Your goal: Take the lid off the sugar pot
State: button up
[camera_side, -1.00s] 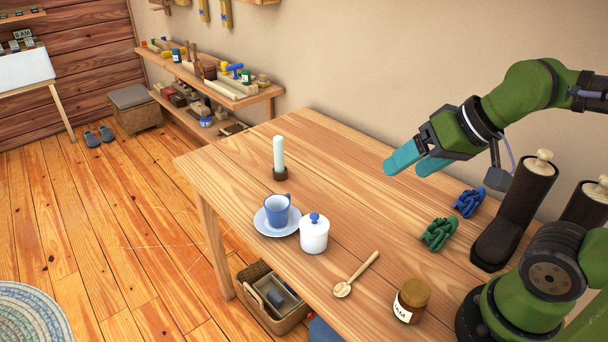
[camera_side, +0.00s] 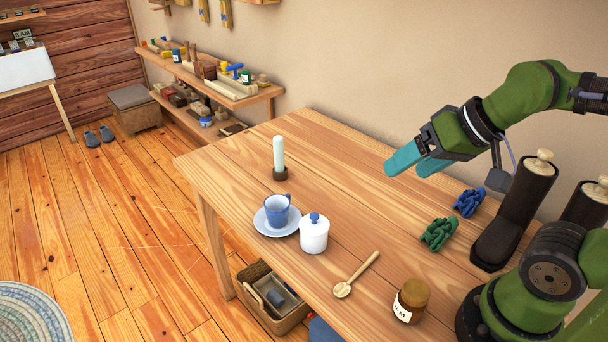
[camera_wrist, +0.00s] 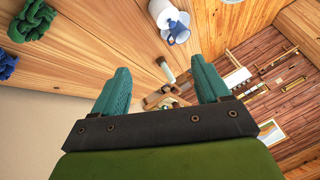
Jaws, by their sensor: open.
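My gripper (camera_side: 409,164) has teal fingers and is open and empty, held in the air above the table, to the right of the pot and toward the wall. In the wrist view my two fingers (camera_wrist: 164,90) stand wide apart with nothing between them. The white pot (camera_wrist: 160,12) shows at the top of that view, beyond the fingertips.
Beside the pot, a blue cup (camera_side: 277,210) sits on a saucer (camera_side: 263,226). A candle (camera_side: 279,155) stands behind. A wooden spoon (camera_side: 356,275), jam jar (camera_side: 411,300), green knot (camera_side: 439,234), blue knot (camera_side: 469,202) and dark boots (camera_side: 512,215) are on the right. The table's middle is clear.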

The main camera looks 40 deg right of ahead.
jog(key=shift+o, duration=0.3)
jog(key=o, duration=0.4)
jog(key=shift+f, duration=0.1)
jog(key=n+g+h, duration=0.1)
jog(key=n+g, duration=0.4)
jog(key=g, duration=0.1)
send_over(316, 215)
notch_tip(316, 215, down, 3)
jog(key=w+r+g+h, duration=0.1)
jog(key=r, duration=0.1)
jog(key=shift+n, duration=0.4)
notch_tip(316, 215, down, 12)
jog(key=shift+r, duration=0.2)
jog(key=f, duration=0.2)
jog(key=s+f, duration=0.1)
jog(key=f, duration=0.1)
jog(key=shift+f, duration=0.85)
